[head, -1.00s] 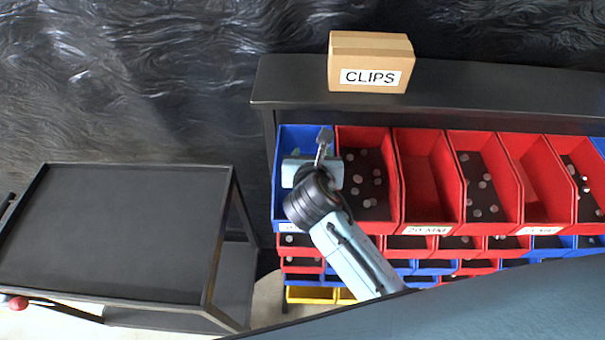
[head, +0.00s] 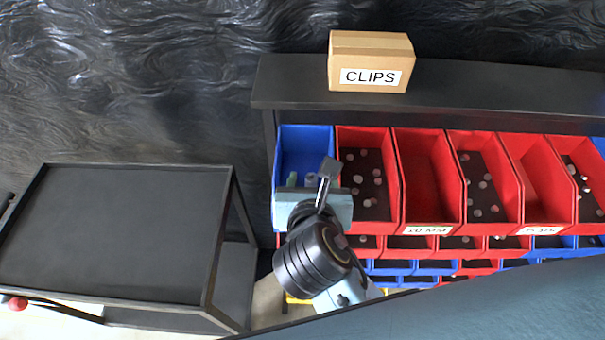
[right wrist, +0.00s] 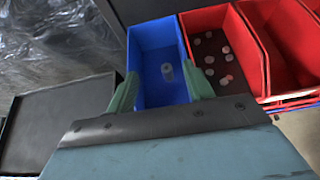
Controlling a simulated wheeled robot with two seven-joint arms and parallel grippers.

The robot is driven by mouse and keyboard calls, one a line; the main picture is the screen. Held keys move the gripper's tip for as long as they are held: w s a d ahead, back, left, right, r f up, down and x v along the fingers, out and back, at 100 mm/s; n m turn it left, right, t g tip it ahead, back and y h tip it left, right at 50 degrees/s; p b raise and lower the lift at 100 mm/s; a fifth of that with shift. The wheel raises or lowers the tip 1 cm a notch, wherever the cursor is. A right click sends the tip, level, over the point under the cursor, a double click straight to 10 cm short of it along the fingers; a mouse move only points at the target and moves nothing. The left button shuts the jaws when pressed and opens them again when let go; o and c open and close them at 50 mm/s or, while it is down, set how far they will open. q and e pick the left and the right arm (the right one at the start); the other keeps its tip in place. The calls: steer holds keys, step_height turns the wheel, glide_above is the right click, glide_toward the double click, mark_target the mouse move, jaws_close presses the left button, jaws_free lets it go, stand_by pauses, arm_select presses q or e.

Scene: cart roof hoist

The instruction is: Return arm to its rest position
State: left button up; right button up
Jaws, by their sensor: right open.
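My right gripper (head: 312,188) is in front of and above the near end of the blue bin (head: 305,143) at the left of the top row. In the right wrist view its two green fingers (right wrist: 160,88) stand wide apart with nothing between them touching either one. A small grey cylindrical part (right wrist: 167,72) lies on the floor of the blue bin, beyond the fingers. My right arm comes up from the bottom of the head view. My left gripper is not in view.
Red bins (head: 425,165) with dark inserts or bare floors fill the row to the right. A CLIPS box (head: 370,58) stands on the dark shelf (head: 290,85) above. A black cart (head: 115,230) stands at the left, its top empty. A gap separates cart and rack.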

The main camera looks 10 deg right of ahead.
steer(key=shift+s+a+r, duration=0.1)
steer(key=shift+s+r, duration=0.05)
steer(key=shift+s, duration=0.2)
